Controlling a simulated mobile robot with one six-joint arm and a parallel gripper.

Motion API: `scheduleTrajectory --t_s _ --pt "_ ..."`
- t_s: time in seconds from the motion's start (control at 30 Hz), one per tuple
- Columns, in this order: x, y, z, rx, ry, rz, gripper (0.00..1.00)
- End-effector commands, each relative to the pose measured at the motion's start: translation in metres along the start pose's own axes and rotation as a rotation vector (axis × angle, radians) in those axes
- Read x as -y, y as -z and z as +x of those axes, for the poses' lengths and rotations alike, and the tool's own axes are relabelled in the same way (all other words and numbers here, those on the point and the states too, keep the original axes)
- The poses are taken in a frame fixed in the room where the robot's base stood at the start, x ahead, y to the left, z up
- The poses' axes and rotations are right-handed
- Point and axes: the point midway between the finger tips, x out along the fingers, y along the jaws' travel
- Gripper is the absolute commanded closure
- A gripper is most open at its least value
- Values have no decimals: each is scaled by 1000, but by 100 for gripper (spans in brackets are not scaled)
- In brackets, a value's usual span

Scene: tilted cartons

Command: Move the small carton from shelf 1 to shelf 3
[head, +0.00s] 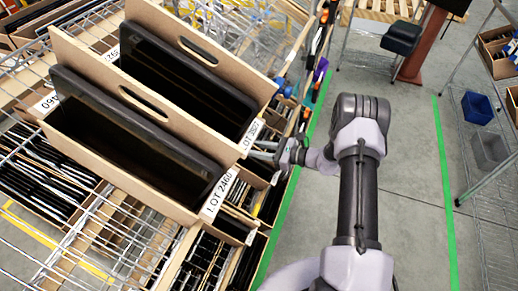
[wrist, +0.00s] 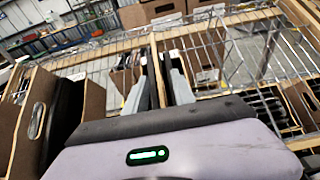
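Two tilted brown cartons stand side by side on a wire shelf in the head view. The nearer carton (head: 172,205) is labelled LOT 2460 and the farther carton (head: 200,50) has another LOT label. Each has an oval hand hole and holds a black tray-like item. I cannot tell which one is the small carton. My gripper (head: 262,150) is just right of their labelled ends. In the wrist view my gripper (wrist: 158,82) shows a narrow gap between its fingers, with a tan strip seen in the gap. A carton (wrist: 38,120) with a hand hole stands left of the fingers, apart from them.
Lower cartons with dark, thin items fill the wire rack (head: 60,250) below. A clear aisle between green floor lines lies to the right. A blue bin (head: 477,107) and a grey bin (head: 490,150) sit on another rack. A dark stool (head: 402,38) stands at the back.

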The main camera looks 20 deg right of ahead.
Motion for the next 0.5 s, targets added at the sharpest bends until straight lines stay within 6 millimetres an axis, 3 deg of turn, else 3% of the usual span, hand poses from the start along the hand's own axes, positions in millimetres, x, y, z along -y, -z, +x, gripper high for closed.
scheduleTrajectory --t_s 0.17,0.5 --pt "1 -2 -16 1 3 1 69" --pt "2 -4 -115 2 6 1 69"
